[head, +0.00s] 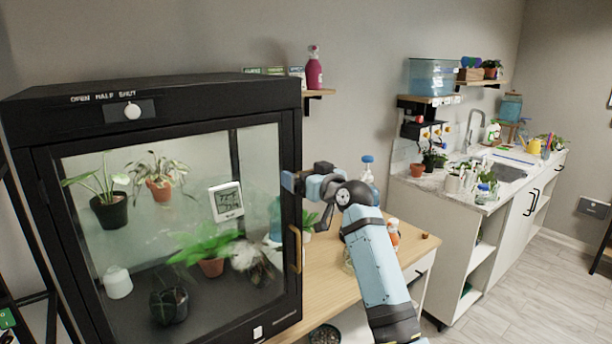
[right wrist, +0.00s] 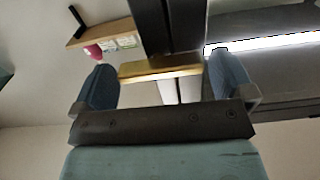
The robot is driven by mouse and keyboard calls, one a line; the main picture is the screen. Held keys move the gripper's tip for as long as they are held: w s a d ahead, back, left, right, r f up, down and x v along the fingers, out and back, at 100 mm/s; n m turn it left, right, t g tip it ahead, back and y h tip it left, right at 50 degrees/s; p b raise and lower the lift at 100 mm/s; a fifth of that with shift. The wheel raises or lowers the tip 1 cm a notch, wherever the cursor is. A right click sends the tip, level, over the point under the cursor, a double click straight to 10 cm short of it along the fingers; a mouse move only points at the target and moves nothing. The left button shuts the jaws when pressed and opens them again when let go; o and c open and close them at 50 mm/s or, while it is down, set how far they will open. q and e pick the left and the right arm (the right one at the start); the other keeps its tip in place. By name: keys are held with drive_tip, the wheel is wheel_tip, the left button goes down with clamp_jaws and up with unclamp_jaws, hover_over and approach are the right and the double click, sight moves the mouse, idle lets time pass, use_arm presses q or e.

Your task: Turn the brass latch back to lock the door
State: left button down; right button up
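The black plant cabinet (head: 170,88) stands at the left with its glass door (head: 120,240) closed against the frame as far as I can see. My right gripper (head: 289,181) is at the door's right edge, above the curved brass handle (head: 296,250). In the right wrist view, a brass bar (right wrist: 160,68), which looks like the latch, lies crosswise between my two spread blue fingers (right wrist: 164,78). I cannot tell whether either finger touches it. The gripper hides the latch in the head view. My left gripper is not in view.
Potted plants and a white thermometer display (head: 227,200) show behind the glass. A wooden bench (head: 325,262) holds bottles right of the cabinet. A small shelf (head: 318,93) with a pink bottle (head: 314,70) is on the wall behind. A sink counter (head: 440,195) stands farther right.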

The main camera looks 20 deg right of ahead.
drive_tip(key=b+v, duration=0.1)
drive_tip(key=v, duration=1.2)
drive_tip(key=shift+s+b, duration=0.3)
drive_tip(key=shift+s, duration=0.1)
drive_tip(key=shift+d, duration=0.1)
